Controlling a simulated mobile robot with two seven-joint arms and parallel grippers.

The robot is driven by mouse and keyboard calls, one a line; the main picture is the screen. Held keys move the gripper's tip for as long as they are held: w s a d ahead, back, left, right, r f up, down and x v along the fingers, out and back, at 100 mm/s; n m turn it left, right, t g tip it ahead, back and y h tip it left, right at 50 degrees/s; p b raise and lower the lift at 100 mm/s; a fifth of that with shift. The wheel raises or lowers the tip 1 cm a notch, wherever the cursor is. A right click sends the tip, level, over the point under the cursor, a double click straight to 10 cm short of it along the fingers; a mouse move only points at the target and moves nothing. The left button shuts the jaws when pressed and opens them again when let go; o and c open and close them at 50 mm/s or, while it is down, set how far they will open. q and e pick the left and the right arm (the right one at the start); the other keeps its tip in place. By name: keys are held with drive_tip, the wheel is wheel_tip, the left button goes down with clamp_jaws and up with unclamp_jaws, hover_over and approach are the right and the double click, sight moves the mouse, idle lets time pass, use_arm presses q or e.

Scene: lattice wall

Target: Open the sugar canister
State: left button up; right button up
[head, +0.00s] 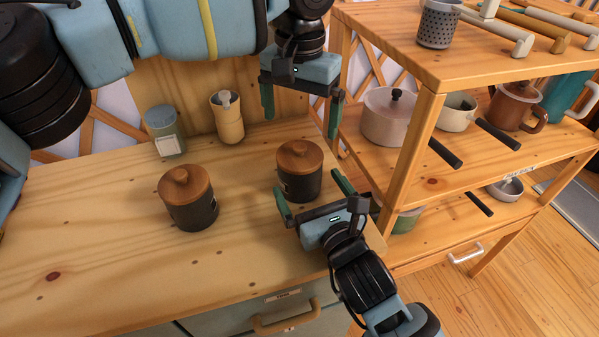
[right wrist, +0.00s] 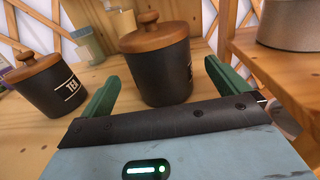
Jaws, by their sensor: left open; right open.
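Two dark canisters with round wooden lids and knobs stand upright on the wooden counter. The left canister (head: 190,203) reads TEA in the right wrist view (right wrist: 53,92). The other canister (head: 300,175) has a label turned mostly aside and unreadable, so I cannot confirm it is the sugar; its lid (right wrist: 153,35) is on. My right gripper (head: 311,192) is open, low beside this canister, with its fingers pointing at it and spread to either side. My left gripper (head: 301,125) is open and empty, pointing down above and behind the same canister.
A pale green jar (head: 164,132) and a tan cup-like holder (head: 227,118) stand at the counter's back. A wooden shelf (head: 430,80) with pots and mugs rises close on the right. A drawer handle (head: 287,318) is at the front. The counter's left side is clear.

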drive_tip(key=shift+x, duration=2.75)
use_arm(q)
drive_tip(key=shift+o, duration=0.2)
use_arm(e)
drive_tip(key=c, duration=1.5)
use_arm(q)
drive_tip(key=shift+s+d+n+t+y, duration=0.15)
drive_tip(key=shift+s+n+t+y, duration=0.15)
drive_tip(key=shift+s+n, duration=0.5)
drive_tip(key=shift+s+d+r+n+t, duration=0.15)
drive_tip(key=shift+s+r+n+t, duration=0.1)
drive_tip(key=shift+s+n+t, duration=0.55)
drive_tip(key=shift+s+d+r+n+t, duration=0.1)
drive_tip(key=shift+s+r+n+t, duration=0.35)
drive_tip(key=shift+n, duration=0.3)
drive_tip(key=shift+s+d+r+n+t, duration=0.1)
drive_tip(key=shift+r+n+t, duration=0.2)
drive_tip(key=shift+r+n, duration=0.35)
drive_tip(key=shift+s+r+n+t, duration=0.3)
drive_tip(key=shift+r+n+t, duration=0.05)
drive_tip(key=shift+n, duration=0.55)
